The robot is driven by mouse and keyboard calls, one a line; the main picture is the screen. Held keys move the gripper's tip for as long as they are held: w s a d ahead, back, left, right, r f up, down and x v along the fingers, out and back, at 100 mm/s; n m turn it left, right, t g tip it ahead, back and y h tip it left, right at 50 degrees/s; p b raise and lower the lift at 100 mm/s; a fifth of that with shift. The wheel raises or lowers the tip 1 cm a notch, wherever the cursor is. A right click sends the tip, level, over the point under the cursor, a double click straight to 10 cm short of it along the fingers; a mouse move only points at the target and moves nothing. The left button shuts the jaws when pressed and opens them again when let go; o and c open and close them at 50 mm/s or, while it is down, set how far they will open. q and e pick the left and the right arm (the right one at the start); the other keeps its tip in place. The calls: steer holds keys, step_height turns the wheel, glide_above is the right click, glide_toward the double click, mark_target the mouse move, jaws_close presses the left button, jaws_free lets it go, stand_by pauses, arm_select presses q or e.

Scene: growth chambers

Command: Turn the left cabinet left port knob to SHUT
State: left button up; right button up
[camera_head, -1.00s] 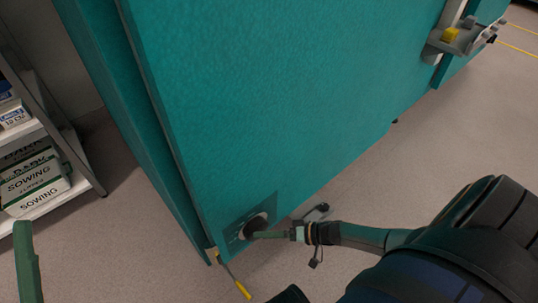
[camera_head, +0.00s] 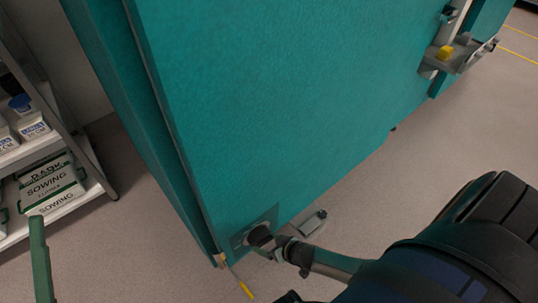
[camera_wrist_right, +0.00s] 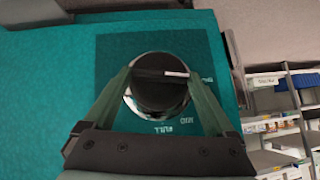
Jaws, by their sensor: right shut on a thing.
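The left port knob (camera_head: 260,236) sits on a dark plate (camera_head: 241,240) at the lower corner of the teal cabinet door (camera_head: 270,110). In the right wrist view, the knob (camera_wrist_right: 158,88) is black and round with a shiny rim. Its white mark points to the right of that picture, towards a lettered label partly hidden by a finger. FULL shows below the knob and MID at its lower right. My right gripper (camera_head: 269,242) is shut on the knob, one finger on each side. A green finger of my left gripper (camera_head: 40,260) shows at the lower left, away from the cabinet.
A shelf rack (camera_head: 84,170) with SOWING bags (camera_head: 52,186) and small boxes stands at the left. A grey latch with a yellow part (camera_head: 446,52) is at the upper right of the cabinet. A yellow-tipped lever (camera_head: 245,290) hangs below the door corner. Floor is clear to the right.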

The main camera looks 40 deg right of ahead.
steer(key=shift+a+h, duration=0.15)
steer(key=shift+h, duration=0.25)
arm_select(q)
steer(key=shift+s+d+r+m+h, duration=0.15)
steer(key=shift+s+r+m+h, duration=0.4)
steer(key=shift+r+h, duration=0.15)
arm_select(e)
steer(key=shift+n+h, duration=0.4)
steer(key=shift+n, duration=0.1)
steer(key=o, duration=1.1)
steer(key=shift+c, duration=0.2)
arm_select(q)
steer(key=shift+r, duration=0.1)
arm_select(e)
steer(key=shift+r, duration=0.1)
